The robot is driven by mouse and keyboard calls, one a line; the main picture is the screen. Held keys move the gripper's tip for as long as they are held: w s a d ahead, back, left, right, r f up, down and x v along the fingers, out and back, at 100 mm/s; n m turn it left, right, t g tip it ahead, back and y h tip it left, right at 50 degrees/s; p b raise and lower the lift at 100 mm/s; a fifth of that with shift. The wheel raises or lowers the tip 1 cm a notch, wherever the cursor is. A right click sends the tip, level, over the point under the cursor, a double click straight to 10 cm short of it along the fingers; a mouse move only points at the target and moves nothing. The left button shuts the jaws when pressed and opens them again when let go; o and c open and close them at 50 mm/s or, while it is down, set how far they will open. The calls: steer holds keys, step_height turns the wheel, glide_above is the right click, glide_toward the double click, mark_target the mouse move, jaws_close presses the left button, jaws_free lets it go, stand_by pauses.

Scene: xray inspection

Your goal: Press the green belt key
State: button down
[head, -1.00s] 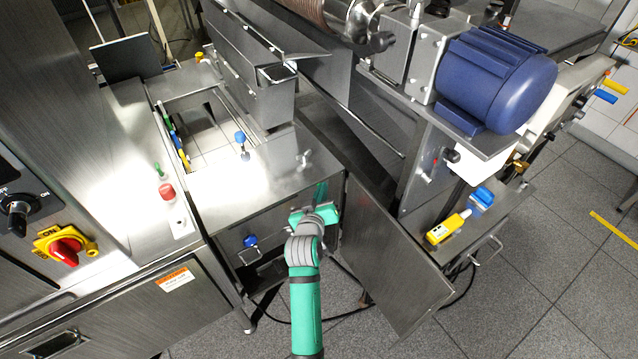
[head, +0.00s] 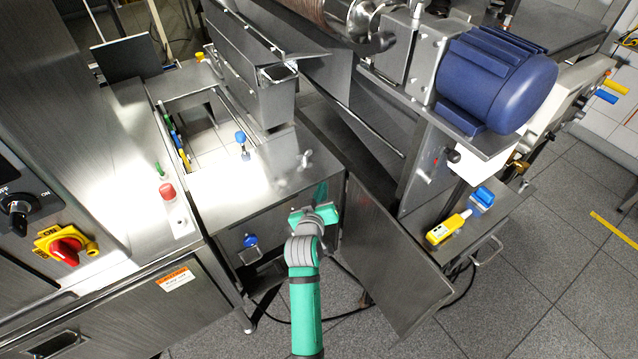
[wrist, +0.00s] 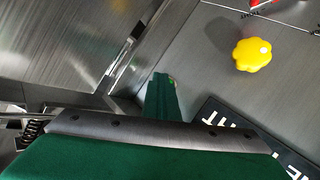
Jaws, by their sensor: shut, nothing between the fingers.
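My gripper (head: 314,213) is a green hand at the edge of the steel counter, next to an open cabinet door. In the wrist view its green fingers (wrist: 162,98) are shut and empty, pointing at a steel panel.
A yellow knob (wrist: 252,54) and a dark lettered sign (wrist: 250,135) are on the panel right of the fingers. The open cabinet door (head: 395,255) stands close on my gripper's right. A red button (head: 167,191) and a red-yellow switch (head: 66,250) are at left.

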steer(key=s+d, duration=0.3)
steer(key=s, duration=0.2)
steer(key=shift+d, duration=0.25)
stand_by(0.3)
steer(key=shift+f, duration=0.1)
stand_by(0.3)
steer(key=s+d+f+y, duration=0.1)
steer(key=s+f, duration=0.3)
steer(key=s, duration=0.9)
steer(key=s+f+y, duration=0.1)
steer(key=s+f, duration=0.3)
steer(key=s, duration=0.8)
steer(key=s+a+r+m, duration=0.1)
steer(key=s+r, duration=0.3)
steer(key=s, duration=0.5)
steer(key=s+r+m+t, duration=0.1)
steer(key=s+r+m, duration=0.2)
steer(key=s, duration=0.7)
steer(key=shift+s+a+r, duration=0.3)
steer(key=shift+a+r, duration=0.1)
steer(key=shift+r, duration=0.2)
